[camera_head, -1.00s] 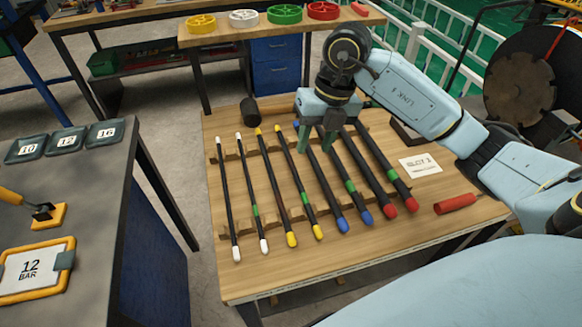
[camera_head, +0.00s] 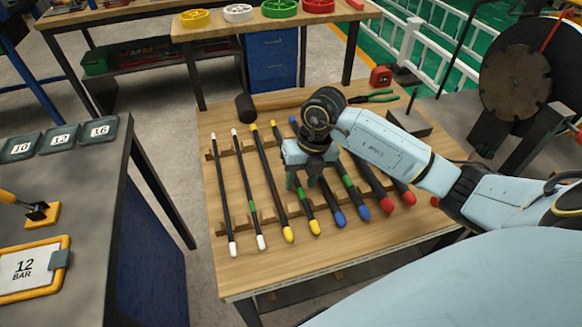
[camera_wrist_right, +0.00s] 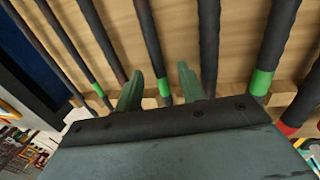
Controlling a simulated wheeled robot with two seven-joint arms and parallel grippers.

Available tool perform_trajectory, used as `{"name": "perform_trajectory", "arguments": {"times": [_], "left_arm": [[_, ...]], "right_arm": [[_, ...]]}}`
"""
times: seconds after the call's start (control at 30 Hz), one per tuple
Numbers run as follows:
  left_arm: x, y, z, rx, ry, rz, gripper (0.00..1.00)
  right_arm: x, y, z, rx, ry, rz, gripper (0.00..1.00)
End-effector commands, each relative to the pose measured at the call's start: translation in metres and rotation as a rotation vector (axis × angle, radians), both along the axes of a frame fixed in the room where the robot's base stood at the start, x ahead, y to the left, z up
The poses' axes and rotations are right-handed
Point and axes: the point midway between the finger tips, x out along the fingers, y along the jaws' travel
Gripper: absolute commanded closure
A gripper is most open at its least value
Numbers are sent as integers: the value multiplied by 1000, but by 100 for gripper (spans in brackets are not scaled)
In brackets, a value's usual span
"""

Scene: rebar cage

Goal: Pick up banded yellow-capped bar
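The banded yellow-capped bar (camera_head: 314,228) is the right one of two yellow-capped bars, lying on the wooden table's rack. My right gripper (camera_head: 308,182) is over this bar, pointing down. In the right wrist view the fingers of my right gripper (camera_wrist_right: 158,88) are apart, with a gap beside the bar. My left gripper is not in view.
The plain yellow-capped bar (camera_head: 288,235) and white-capped bars (camera_head: 262,242) lie to the left. Blue-capped (camera_head: 340,219) and red-capped bars (camera_head: 382,200) lie close on the right. A mallet (camera_head: 245,108), pliers (camera_head: 378,97) and a tape measure (camera_head: 381,77) are at the table's back.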

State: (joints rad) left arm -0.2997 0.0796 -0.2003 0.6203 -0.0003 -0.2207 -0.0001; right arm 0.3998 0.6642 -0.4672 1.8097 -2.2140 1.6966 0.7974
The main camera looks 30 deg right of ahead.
Motion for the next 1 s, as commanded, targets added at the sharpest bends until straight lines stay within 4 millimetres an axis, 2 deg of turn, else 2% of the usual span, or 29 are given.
{"name": "perform_trajectory", "arguments": {"times": [0.23, 0.5, 0.57, 1.0], "left_arm": [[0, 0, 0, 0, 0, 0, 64], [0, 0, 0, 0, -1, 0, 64], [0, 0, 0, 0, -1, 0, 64], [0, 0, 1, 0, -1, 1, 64]], "right_arm": [[0, 0, -2, 0, -1, 0, 60], [0, 0, -2, 0, -1, 0, 94], [0, 0, -2, 0, -1, 0, 100], [2, 0, 4, 1, -6, 0, 100]]}}
